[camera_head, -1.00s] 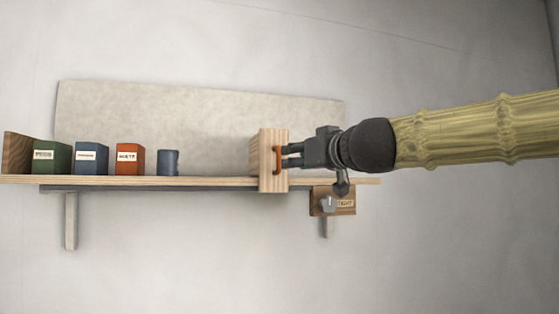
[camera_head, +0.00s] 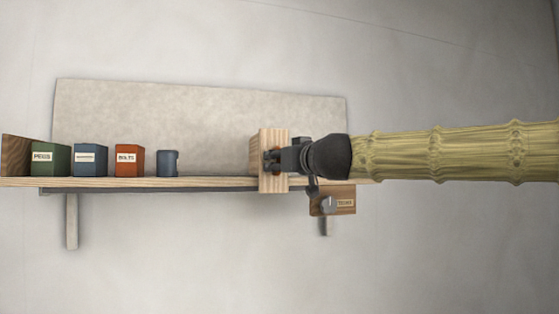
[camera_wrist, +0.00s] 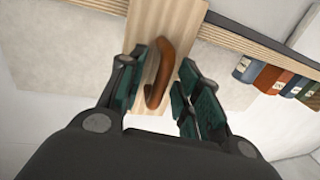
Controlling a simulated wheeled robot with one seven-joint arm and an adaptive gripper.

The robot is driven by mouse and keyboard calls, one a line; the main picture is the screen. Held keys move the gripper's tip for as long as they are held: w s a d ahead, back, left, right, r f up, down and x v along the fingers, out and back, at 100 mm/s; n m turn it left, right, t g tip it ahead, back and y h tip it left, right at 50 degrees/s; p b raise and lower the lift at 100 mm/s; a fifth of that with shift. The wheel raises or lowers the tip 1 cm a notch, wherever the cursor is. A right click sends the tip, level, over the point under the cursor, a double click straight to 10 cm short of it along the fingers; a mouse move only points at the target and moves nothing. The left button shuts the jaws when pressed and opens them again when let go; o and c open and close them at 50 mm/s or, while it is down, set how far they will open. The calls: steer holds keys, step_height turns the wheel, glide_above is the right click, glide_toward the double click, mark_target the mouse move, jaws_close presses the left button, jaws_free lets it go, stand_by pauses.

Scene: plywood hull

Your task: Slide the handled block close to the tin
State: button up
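The handled block (camera_head: 267,186) is a pale wooden block at the right part of the shelf, its face hanging over the front edge. Its orange-brown handle (camera_wrist: 168,70) shows in the wrist view. My gripper (camera_head: 272,160) is at the block's face; in the wrist view my gripper (camera_wrist: 160,90) has its fingers spread on either side of the handle, with gaps visible. The tin (camera_head: 168,163) is a small blue-grey cylinder on the shelf, well left of the block, with bare shelf between them.
The shelf (camera_head: 215,183) also holds a red box (camera_head: 129,160), a blue box (camera_head: 90,158), a green box (camera_head: 50,158) and a brown end board (camera_head: 15,155) at left. A labelled wooden piece with a grey knob (camera_head: 328,204) hangs below the shelf at right.

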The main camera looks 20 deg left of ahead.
jaws_close()
stand_by(0.3)
